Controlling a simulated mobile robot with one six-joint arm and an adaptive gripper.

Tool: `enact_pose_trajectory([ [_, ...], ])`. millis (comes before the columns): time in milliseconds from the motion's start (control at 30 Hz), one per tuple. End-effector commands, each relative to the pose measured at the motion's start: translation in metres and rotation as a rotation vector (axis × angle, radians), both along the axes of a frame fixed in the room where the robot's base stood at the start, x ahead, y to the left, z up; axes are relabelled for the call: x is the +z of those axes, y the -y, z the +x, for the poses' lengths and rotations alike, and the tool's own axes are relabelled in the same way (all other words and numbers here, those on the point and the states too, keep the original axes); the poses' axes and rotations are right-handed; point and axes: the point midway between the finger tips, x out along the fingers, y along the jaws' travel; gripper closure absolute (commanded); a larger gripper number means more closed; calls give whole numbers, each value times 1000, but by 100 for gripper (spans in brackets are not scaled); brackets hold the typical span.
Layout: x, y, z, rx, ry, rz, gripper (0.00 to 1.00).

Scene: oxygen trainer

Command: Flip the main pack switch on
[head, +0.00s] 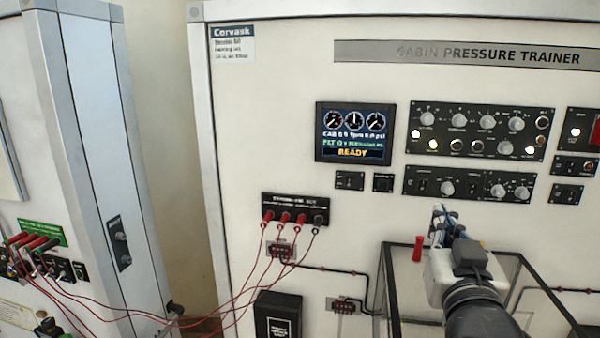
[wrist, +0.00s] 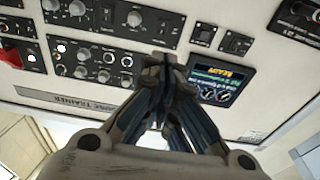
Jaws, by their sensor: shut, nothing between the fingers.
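The main pack switch cannot be told apart by label. Small dark switches sit on the lower control panel (head: 460,203), and two small switch modules, a left one (head: 349,181) and a right one (head: 383,182), sit below the display. The lower control panel also shows upside down in the wrist view (wrist: 115,12). My gripper (head: 438,212) is shut and empty, just below the lower panel in the head view. In the wrist view its closed fingertips (wrist: 164,58) point toward the panels; contact cannot be told.
The display (head: 353,134) reads READY. An upper panel (head: 480,128) has several knobs and lit lamps. A glass-sided box frame (head: 392,290) stands under my arm. Red leads (head: 270,250) hang from a socket block (head: 295,209) at left. A second cabinet (head: 90,120) stands far left.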

Motion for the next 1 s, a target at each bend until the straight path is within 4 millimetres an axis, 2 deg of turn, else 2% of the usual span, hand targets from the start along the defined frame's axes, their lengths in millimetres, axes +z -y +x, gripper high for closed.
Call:
enact_pose_trajectory([
  [267,1,1,3,0,-2,1,100],
  [467,5,6,22,0,-6,3,100],
  [800,11,26,91,0,-3,1,100],
  [1000,15,34,121,0,-2,1,100],
])
